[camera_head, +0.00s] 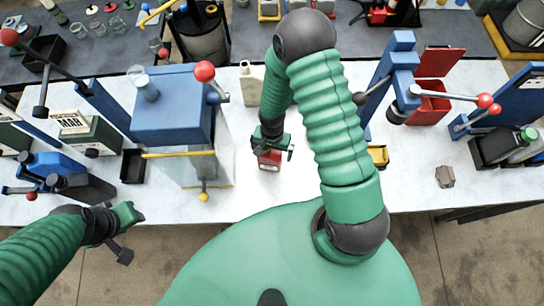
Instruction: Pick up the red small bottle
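The small red bottle (270,161) is on the white table near the middle of the head view, with a pale patch low on its side. My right gripper (273,146) is directly above it, pointing down, and hides its top. A dark fingertip shows to the right of the bottle with a small gap, so the gripper looks open. I cannot tell if it touches the bottle. My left gripper (130,233) is open and empty in front of the table's front edge at the left.
A blue-topped machine (172,108) with a red-knobbed lever stands left of the bottle. A beige bottle (249,85) stands behind it. A yellow container (378,155) and blue lever stand (393,70) are to the right. The table is clear near its front edge.

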